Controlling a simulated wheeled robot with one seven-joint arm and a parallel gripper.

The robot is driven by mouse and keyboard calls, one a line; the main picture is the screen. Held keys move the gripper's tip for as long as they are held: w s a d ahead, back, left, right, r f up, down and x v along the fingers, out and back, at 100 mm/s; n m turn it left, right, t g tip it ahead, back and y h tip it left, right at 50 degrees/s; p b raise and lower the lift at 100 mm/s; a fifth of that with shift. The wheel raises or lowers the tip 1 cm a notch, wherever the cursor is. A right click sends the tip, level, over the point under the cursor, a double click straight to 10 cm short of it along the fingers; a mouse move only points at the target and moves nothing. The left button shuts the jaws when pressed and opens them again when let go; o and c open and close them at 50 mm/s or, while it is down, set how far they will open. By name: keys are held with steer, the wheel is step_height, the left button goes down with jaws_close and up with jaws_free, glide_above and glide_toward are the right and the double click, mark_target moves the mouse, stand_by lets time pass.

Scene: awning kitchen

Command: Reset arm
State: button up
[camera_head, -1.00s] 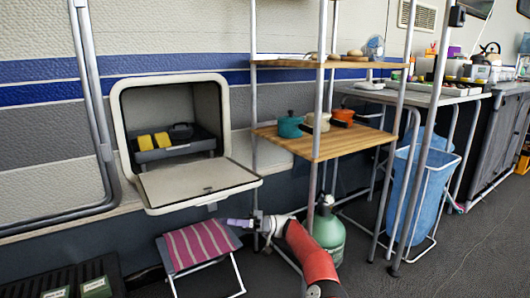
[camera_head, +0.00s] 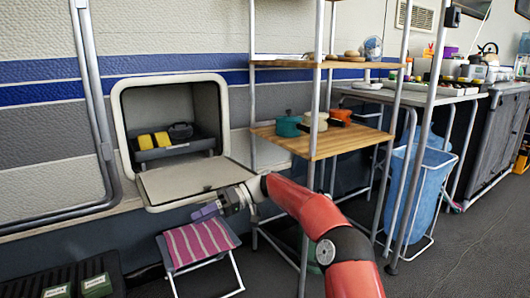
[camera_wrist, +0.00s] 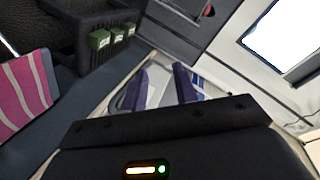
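My gripper (camera_head: 207,211) is in front of the open hatch door, above the striped stool, at the end of my red arm. In the wrist view my gripper (camera_wrist: 158,88) has its two purple fingers apart, with nothing seen between them. The wall locker (camera_head: 118,130) has its door (camera_head: 195,180) folded down flat, and a dark tray (camera_head: 178,152) with yellow items stands inside.
A pink striped stool (camera_head: 200,243) stands below the hatch. A blue bin (camera_head: 420,195) stands further right. Dark crates (camera_head: 60,284) are at the lower left. The floor at right is clear.

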steer(key=s+d+r+m+t+h, duration=0.2)
steer(key=s+d+m+t+h, duration=0.25)
steer(key=s+d, duration=0.4)
steer(key=s+d+r+m+t+h, duration=0.25)
steer(key=s+d+t+h, duration=0.2)
steer(key=s+d, duration=0.45)
steer(key=s+d+f+m+t+h, duration=0.2)
steer(key=s+d+f+m, duration=0.1)
steer(key=s+d, duration=0.5)
steer(key=s+d+f+m+t+h, duration=0.1)
steer(key=s+d+f+m+h, duration=0.2)
steer(key=s+d, duration=0.5)
step_height(320, 180, up, 14)
steer(key=s+a+p, duration=0.1)
steer(key=p, duration=1.2)
steer(key=shift+s+a+f+p, duration=0.15)
steer(key=shift+a+f+p, duration=0.05)
steer(key=shift+p, duration=0.1)
